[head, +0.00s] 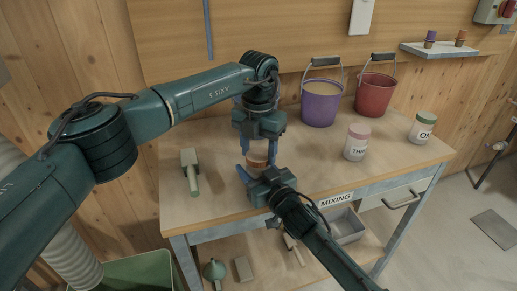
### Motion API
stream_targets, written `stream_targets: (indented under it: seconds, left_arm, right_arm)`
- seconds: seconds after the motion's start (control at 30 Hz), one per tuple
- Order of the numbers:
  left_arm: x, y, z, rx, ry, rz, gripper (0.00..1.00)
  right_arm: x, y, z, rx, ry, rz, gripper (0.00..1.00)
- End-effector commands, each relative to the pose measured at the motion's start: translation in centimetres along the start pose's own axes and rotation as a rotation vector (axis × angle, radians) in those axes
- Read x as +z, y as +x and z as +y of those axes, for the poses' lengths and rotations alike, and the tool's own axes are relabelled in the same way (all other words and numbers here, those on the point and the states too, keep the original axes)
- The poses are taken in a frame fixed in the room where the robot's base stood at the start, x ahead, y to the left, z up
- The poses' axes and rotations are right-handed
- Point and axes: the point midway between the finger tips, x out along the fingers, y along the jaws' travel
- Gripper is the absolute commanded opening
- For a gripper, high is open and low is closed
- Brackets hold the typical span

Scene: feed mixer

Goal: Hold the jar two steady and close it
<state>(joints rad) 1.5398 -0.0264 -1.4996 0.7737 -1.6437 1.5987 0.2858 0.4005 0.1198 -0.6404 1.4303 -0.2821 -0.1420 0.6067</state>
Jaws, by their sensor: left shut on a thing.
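Jar two (257,166) stands on the bench near its front edge, between my two grippers. Its orange-brown lid (257,157) shows at the top; the label and most of the body are hidden. My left gripper (258,151) points down from above, with its blue fingers either side of the lid, shut on it. I cannot tell whether the lid is seated on the jar. My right gripper (256,171) reaches in from the front, low at the jar's body. One blue finger shows left of the jar; its grip on the jar is not clear.
A jar marked THREE with a pink lid (357,142) and a jar marked ONE with a green lid (422,127) stand to the right. A purple bucket (320,106) and a red bucket (374,95) stand behind. A grey-green scoop (191,172) lies left. The bench between is clear.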

Motion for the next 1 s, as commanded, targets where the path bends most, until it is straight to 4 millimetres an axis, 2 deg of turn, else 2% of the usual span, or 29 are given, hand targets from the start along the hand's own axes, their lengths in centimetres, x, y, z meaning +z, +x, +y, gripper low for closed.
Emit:
stream_targets:
  seconds: [0.1,0.37,0.4,0.6,0.67,1.0]
  left_arm:
    - [0.00,-0.02,0.01,0.000,0.061,0.000,0.26]
    - [0.00,-0.03,0.01,0.000,0.065,0.000,0.26]
    - [0.00,-0.03,0.01,0.000,0.065,0.000,0.55]
    - [0.00,-0.02,-0.07,-0.001,0.065,0.000,0.72]
    - [-0.01,-0.02,-0.14,-0.002,0.066,0.000,0.75]
    - [-0.04,0.02,-0.55,-0.008,0.072,0.002,0.75]
  right_arm:
    - [0.04,0.00,0.02,0.001,0.000,-0.001,0.00]
    - [0.04,-0.01,0.03,0.001,0.000,-0.001,0.00]
    - [0.04,-0.01,0.03,0.001,0.000,-0.001,0.00]
    - [0.04,0.00,0.02,0.001,0.000,-0.001,0.00]
    - [0.04,0.00,0.01,0.001,0.000,-0.001,0.00]
    - [0.04,0.04,-0.06,0.000,0.000,-0.001,0.00]
